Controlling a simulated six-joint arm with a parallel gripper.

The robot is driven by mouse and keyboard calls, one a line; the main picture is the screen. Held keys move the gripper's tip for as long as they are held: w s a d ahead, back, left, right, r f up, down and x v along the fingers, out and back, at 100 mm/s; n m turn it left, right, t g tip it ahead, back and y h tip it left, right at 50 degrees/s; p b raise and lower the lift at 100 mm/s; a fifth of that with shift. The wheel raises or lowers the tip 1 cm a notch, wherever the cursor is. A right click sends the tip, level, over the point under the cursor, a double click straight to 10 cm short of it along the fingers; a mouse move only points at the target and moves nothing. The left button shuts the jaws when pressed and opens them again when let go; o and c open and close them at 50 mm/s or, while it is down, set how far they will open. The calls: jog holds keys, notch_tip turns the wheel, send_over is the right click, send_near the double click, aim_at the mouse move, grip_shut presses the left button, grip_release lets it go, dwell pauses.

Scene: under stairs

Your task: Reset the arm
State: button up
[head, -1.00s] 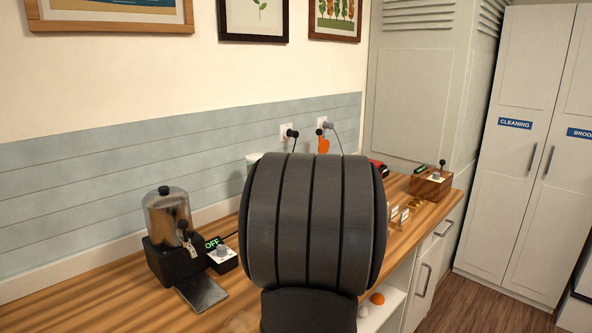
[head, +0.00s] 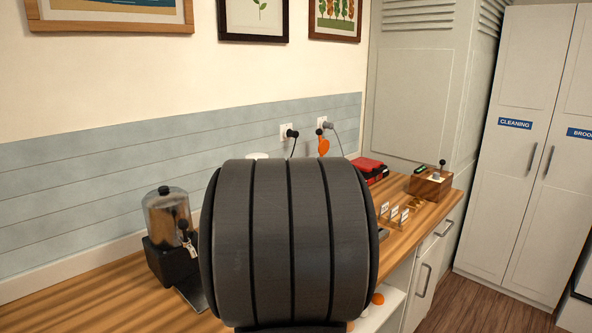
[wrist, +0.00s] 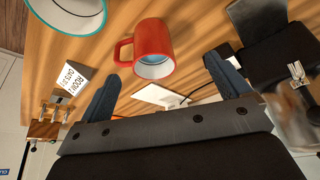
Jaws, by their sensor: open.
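My gripper (wrist: 165,88) shows in the wrist view with its two dark fingers spread apart and nothing between the tips. A red mug (wrist: 152,50) is on the wooden counter just beyond the gap between the fingers, apart from them. In the head view a large dark part of my arm fills the middle, and my gripper is hidden behind it.
A teal-rimmed bowl (wrist: 68,14) lies near the mug. Plugs (head: 291,133) hang on the wall.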

jog(key=s+a+f+n, duration=0.1)
jog(key=s+a+f, duration=0.1)
jog(key=s+a, duration=0.1)
jog(key=shift+s+a+f+n+y, duration=0.35)
jog(key=shift+a+n+y, duration=0.05)
jog(key=shift+a, duration=0.25)
jog(key=shift+o, duration=0.7)
jog(key=s+d+r+n+g+h, duration=0.2)
jog(key=s+d+r+n+g, duration=0.15)
jog(key=s+r, duration=0.65)
jog(key=shift+n+g, duration=0.35)
jog(key=f, duration=0.4)
jog(key=s+f, duration=0.1)
jog(key=f, duration=0.3)
jog(key=s+f, duration=0.1)
jog(key=f, duration=0.3)
jog(key=shift+s, duration=0.15)
